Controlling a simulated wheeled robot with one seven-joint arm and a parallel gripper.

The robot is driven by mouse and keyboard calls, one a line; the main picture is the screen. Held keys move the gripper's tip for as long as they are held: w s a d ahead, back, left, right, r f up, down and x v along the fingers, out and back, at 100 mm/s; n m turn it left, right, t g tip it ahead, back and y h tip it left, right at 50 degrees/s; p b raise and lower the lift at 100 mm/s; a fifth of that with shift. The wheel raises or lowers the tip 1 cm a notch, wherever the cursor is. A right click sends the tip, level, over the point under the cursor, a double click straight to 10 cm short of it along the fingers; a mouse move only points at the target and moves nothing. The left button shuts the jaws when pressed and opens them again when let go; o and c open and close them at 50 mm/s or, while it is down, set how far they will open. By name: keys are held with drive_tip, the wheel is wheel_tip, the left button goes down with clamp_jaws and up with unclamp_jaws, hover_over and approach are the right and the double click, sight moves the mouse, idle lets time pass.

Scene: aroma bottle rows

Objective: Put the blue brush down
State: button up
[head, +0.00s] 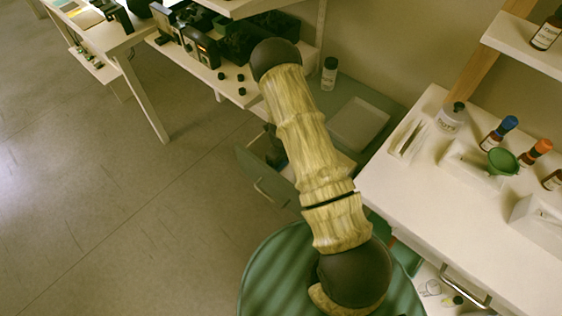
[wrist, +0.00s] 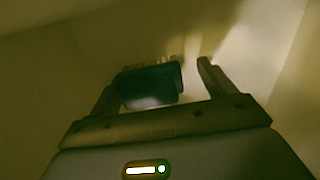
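In the wrist view a dark blue block with pale bristle-like tips along its far edge, which looks like the blue brush (wrist: 152,84), lies between and just beyond the fingers of my gripper (wrist: 160,82). The fingers are spread wide. A clear gap shows between the brush and the right finger; the brush is close to the left finger, and I cannot tell if they touch. Pale walls surround it, and the view is dim.
A green drawer (head: 262,178) stands open beside my arm. The white counter (head: 450,215) at right holds small bottles, a green funnel (head: 503,161) and a white tray (head: 410,138). A shelf with dark devices (head: 200,46) stands behind. The floor at left is clear.

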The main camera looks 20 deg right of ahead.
drive_tip(key=shift+s+f, duration=0.2)
drive_tip(key=shift+f, duration=0.1)
wheel_tip(320, 180, up, 13)
drive_tip(key=shift+w+f+p, duration=0.1)
drive_tip(key=shift+w+p, duration=0.05)
drive_tip(key=shift+p, duration=1.05)
drive_tip(key=s+r+n+t, duration=0.1)
drive_tip(key=s+r+n, duration=0.7)
drive_tip(key=r+n, duration=0.4)
drive_tip(key=s+r+n+t, duration=0.1)
drive_tip(key=s+r+n, duration=0.8)
drive_tip(key=n, duration=0.8)
wheel_tip(320, 180, up, 3)
drive_tip(key=shift+s+f+t, duration=0.15)
drive_tip(key=shift+t, duration=0.15)
